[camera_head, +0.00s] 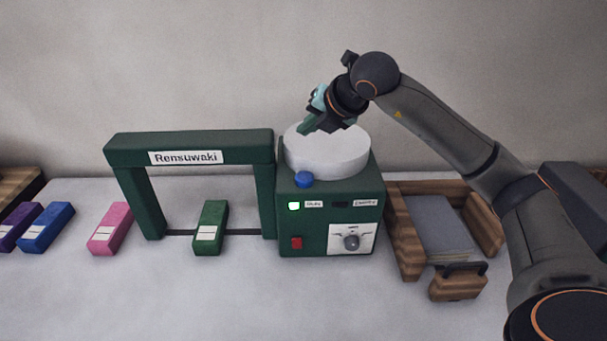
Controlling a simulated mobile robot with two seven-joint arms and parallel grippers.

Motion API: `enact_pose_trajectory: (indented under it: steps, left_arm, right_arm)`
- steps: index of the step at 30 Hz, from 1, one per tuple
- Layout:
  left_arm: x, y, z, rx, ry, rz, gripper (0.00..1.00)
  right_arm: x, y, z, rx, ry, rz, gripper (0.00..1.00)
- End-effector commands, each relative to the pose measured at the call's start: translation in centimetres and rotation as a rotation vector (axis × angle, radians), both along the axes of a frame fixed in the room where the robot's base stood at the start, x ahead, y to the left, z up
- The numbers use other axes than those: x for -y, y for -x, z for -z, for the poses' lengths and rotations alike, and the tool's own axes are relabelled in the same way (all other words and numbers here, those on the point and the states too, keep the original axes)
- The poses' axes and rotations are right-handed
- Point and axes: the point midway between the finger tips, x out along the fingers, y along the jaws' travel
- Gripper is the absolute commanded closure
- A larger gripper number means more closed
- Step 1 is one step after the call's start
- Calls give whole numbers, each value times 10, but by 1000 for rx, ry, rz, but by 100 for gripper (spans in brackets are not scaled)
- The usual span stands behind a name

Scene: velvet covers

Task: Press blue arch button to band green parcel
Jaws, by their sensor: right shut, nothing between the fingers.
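The green parcel (209,227), with a white label, lies on the table under the green arch (190,147), across the dark strip between its legs. The blue button (304,179) sits on top of the green machine box (330,215) that joins the arch's right leg. My right gripper (305,127) is shut and empty. It is above the white round drum (328,150) on the box, up and slightly right of the button and apart from it. My left gripper is not in view.
A pink parcel (110,229), a blue parcel (47,227) and a purple parcel (17,226) lie left of the arch. A wooden tray (404,237) stands right. The front table is clear.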

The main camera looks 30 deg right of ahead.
Motion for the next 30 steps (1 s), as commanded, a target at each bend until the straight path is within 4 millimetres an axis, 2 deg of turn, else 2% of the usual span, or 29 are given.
enact_pose_trajectory:
  steps: [5,11,20,21,30]
  left_arm:
    - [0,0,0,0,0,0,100]
    - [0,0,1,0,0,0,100]
    - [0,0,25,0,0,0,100]
    - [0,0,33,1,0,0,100]
    - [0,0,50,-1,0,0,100]
  right_arm:
    - [0,0,3,-1,0,-2,100]
    - [0,1,21,-5,0,-2,100]
    - [0,1,67,-2,-1,-3,100]
    - [-1,0,74,-1,-2,-3,100]
    - [-1,0,89,1,-2,-3,100]
